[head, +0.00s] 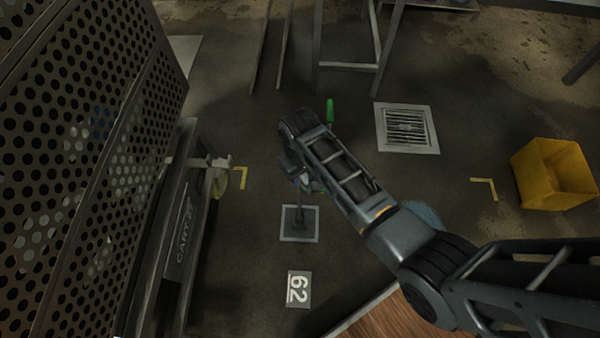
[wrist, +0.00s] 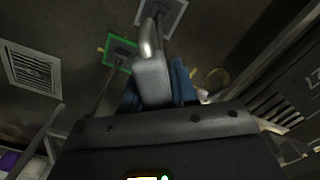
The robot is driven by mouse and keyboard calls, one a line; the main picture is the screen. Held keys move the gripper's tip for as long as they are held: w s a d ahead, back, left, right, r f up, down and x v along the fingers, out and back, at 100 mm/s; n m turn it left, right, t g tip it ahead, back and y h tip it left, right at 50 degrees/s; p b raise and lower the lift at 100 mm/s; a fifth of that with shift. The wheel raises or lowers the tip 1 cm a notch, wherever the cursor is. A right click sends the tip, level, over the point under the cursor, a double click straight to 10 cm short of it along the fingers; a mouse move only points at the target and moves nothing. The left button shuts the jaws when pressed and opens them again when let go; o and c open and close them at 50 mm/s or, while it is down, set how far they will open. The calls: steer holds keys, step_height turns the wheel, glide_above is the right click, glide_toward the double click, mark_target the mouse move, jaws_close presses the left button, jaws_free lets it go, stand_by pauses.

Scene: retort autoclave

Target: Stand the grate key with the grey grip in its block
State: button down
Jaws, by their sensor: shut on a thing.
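My gripper (wrist: 157,92) is shut on the grate key's grey grip (wrist: 152,80), between its blue fingers. A bright metal part (wrist: 148,38) of the key extends beyond the grip, overlapping the edge of a pale-bordered floor plate (wrist: 170,8). I cannot tell whether the key touches the block. A green-bordered plate (wrist: 120,44) lies beside it in the wrist view. My arm hides much of the key in the head view.
A green grip (head: 330,110) shows beyond my arm. A floor grate (head: 408,127) and a yellow bin (head: 552,173) are at the right. A perforated cart (head: 110,130) stands close on the left.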

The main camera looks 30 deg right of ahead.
mark_target(300, 182)
steer(key=shift+f+b, duration=0.95)
steer(key=shift+f, duration=0.6)
steer(key=c, duration=0.8)
jaws_free()
step_height(300, 182, up, 8)
steer(key=p, duration=0.2)
steer(key=shift+p, duration=0.35)
steer(key=shift+f, duration=0.1)
